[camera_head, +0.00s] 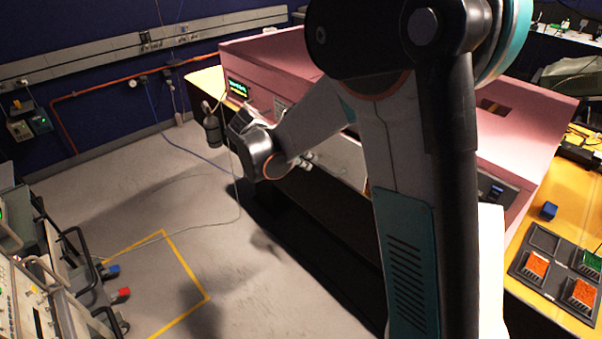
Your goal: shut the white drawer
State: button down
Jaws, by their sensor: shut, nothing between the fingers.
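A bright white block-like surface (490,270) shows just right of my arm, in front of the pink foam enclosure (262,50). It may be the white drawer; my arm hides its left part, so I cannot tell how far out it stands. A pale front panel (347,160) also shows between my arm links. My gripper (238,122) is at the left end of the arm, in front of the enclosure's left part and well apart from the white surface. It is shut and empty; its fingertips are small and hard to make out.
Instrument carts (40,290) stand at lower left. The grey floor (150,200) between has free room. A thin cable hangs near my gripper.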

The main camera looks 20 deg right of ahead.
aim_at(341, 155)
jog(key=b+x, duration=0.2)
jog(key=x, duration=0.7)
jog(key=shift+d+f, duration=0.15)
jog(key=shift+d, duration=0.15)
jog(key=shift+w+d+b, duration=0.2)
jog(key=shift+w+d, duration=0.05)
jog(key=shift+d, duration=0.4)
jog(key=shift+w+d+b, duration=0.2)
jog(key=shift+w+d, duration=0.05)
jog(key=shift+d, duration=0.4)
jog(key=shift+w+d+b, duration=0.2)
jog(key=shift+w+d, duration=0.05)
jog(key=shift+d, duration=0.4)
jog(key=d, duration=0.1)
jog(key=w+d, duration=0.1)
jog(key=d, duration=0.3)
jog(key=shift+w, duration=0.4)
jog(key=shift+a, duration=0.25)
